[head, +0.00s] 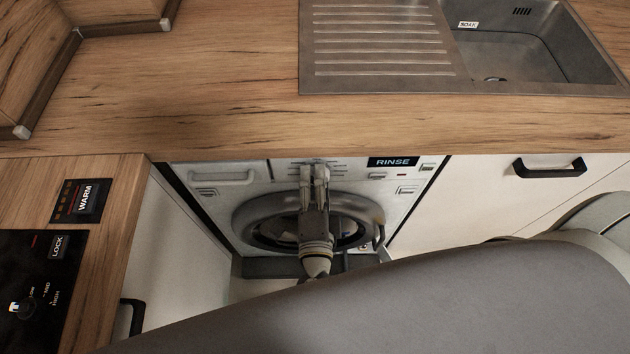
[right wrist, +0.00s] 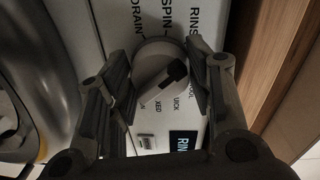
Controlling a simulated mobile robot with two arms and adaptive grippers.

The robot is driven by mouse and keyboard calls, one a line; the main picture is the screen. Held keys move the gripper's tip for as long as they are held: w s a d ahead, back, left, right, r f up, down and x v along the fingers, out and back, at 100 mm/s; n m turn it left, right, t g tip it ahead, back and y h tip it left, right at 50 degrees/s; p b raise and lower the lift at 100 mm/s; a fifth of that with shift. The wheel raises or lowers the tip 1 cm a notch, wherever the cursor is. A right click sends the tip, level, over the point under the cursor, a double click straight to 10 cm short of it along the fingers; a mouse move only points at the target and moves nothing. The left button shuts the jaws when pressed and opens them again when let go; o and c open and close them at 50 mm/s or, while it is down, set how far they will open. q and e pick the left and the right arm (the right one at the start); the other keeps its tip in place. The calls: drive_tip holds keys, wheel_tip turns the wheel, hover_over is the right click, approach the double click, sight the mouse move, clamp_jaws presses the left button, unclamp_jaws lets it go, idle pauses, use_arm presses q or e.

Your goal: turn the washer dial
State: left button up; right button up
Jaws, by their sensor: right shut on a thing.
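The washing machine (head: 218,207) sits under the wooden counter, with a round door and a display (head: 391,162) that reads RINSE. My right gripper (head: 315,172) reaches up in front of the door to the control panel and hides the dial in the head view. In the right wrist view, the round pale dial (right wrist: 153,60) with a dark pointer block lies between the two fingers of my right gripper (right wrist: 163,90), which is shut on it. Printed words such as DRAIN, SPIN and RINSE surround the dial. My left gripper is not in view.
A wooden counter (head: 200,90) with a steel sink (head: 540,45) overhangs the washer. A white cabinet front (head: 480,190) with a black handle (head: 549,167) stands to the right. A black control panel (head: 35,275) lies on the left counter.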

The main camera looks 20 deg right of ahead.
drive_tip(key=m+b, duration=0.1)
drive_tip(key=m, duration=0.2)
drive_tip(key=m+b, duration=0.1)
drive_tip(key=m, duration=0.3)
drive_tip(key=shift+y, duration=0.3)
drive_tip(key=shift+m, duration=0.4)
drive_tip(key=o, duration=1)
drive_tip(key=shift+r, duration=0.1)
drive_tip(key=shift+s, duration=0.15)
drive_tip(key=v, duration=1.1)
drive_tip(key=shift+s, duration=0.4)
